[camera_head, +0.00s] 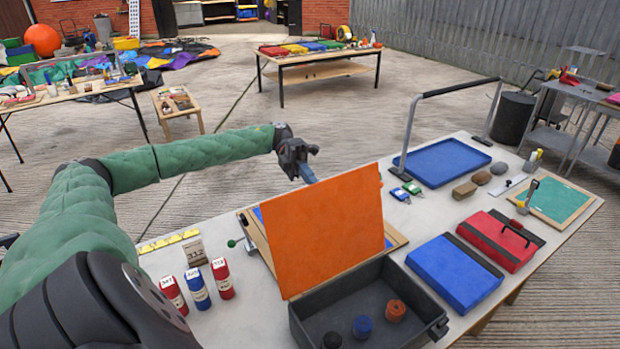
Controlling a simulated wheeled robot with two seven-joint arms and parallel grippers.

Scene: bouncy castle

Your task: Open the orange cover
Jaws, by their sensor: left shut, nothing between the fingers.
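The orange cover (327,232) stands raised at a steep angle on the work table, its broad orange face towards me. A wooden frame (397,237) with a little blue showing lies beneath and behind it; the cover hides most of it. My left gripper (307,174) reaches in from the left and is shut and empty. Its fingertips are at the cover's top edge, on the far side; I cannot tell if they touch it. My right gripper is not in view.
A dark grey bin (299,325) with several coloured rolls stands right before the cover. Red and blue bottles (197,288) stand at left. A blue case (454,272), a red case (500,240) and a blue tray (442,163) with a tall bar lie at right.

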